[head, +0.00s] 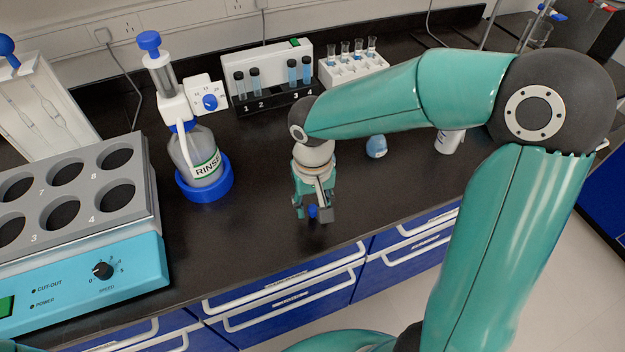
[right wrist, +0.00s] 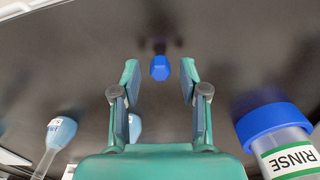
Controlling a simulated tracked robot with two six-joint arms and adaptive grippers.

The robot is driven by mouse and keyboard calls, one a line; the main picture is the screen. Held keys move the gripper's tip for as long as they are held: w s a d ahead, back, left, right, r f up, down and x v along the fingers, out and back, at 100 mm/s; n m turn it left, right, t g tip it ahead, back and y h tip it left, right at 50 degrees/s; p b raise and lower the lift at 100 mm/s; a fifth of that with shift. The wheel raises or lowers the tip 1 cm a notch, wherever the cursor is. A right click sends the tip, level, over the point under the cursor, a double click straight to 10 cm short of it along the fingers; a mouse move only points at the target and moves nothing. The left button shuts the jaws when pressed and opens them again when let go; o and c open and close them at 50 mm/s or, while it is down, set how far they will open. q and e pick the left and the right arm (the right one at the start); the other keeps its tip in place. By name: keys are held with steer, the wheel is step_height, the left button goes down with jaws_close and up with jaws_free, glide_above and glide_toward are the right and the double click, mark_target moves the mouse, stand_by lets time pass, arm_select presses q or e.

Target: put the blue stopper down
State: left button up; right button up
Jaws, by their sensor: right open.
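The blue stopper (head: 312,212) is on the dark bench top near its front edge, below my right gripper (head: 313,209). In the right wrist view the stopper (right wrist: 160,68) shows between the two spread fingertips, with dark bench visible on both sides of it. The right gripper (right wrist: 160,72) is open and points down at the bench. Neither finger appears to touch the stopper. My left gripper is not in view.
A RINSE bottle (head: 200,160) in a blue ring stands left of the gripper. A numbered vial rack (head: 265,103) and a white tube rack (head: 353,70) stand behind. A flask with blue liquid (head: 376,147) is to the right. A turquoise device (head: 80,285) fills the left.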

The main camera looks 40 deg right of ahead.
mark_target(312, 209)
step_height(312, 209, up, 10)
stand_by(0.4)
steer(key=shift+a, duration=0.1)
